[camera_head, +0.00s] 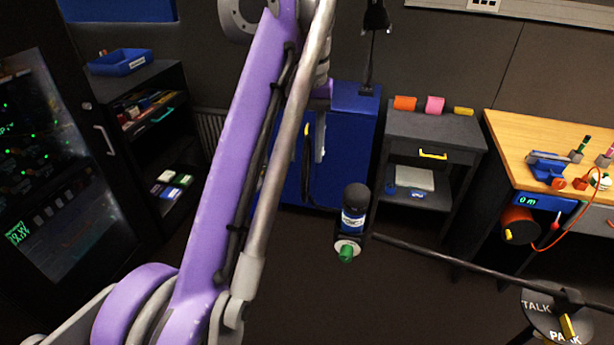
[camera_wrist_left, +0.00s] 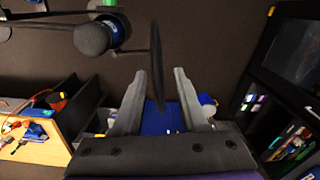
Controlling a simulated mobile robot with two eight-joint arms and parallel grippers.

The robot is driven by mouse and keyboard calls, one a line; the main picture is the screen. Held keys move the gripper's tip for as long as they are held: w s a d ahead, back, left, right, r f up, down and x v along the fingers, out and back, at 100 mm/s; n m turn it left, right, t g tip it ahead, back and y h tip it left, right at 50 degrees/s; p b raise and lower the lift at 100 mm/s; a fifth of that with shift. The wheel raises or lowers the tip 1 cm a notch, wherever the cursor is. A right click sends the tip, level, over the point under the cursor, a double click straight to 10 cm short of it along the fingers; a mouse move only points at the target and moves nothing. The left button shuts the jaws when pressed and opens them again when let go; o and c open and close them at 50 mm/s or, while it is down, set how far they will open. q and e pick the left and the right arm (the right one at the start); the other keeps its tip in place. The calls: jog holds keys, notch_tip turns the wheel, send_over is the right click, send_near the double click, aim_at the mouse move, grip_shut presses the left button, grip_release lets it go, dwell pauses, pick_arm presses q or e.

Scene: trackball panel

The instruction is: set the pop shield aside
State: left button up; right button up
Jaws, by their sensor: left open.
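The pop shield shows in the left wrist view as a thin dark disc (camera_wrist_left: 156,50) seen nearly edge-on. Its lower part reaches between the fingers of my left gripper (camera_wrist_left: 159,72), which is open with a gap on both sides. A thin rod runs from the shield towards the microphone (camera_wrist_left: 92,38), which has a round dark foam head. In the head view the microphone (camera_head: 354,218) stands foam end up, with a blue-white band and a green tip below. My left gripper (camera_head: 318,145) is partly hidden behind my purple arm there. My right gripper is not in view.
A black boom (camera_head: 450,260) runs right from the microphone to a round plate (camera_head: 555,312) marked TALK and PARK. A blue cabinet (camera_head: 350,150) and a dark drawer unit (camera_head: 432,135) stand behind. A wooden bench (camera_head: 530,130) with tools is at right, dark shelves (camera_head: 150,90) at left.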

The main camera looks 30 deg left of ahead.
pick_arm(q)
notch_tip(320, 180, down, 5)
jog(key=shift+w+b, duration=0.15)
jog(key=shift+b, duration=0.45)
grip_shut()
dwell(1.1)
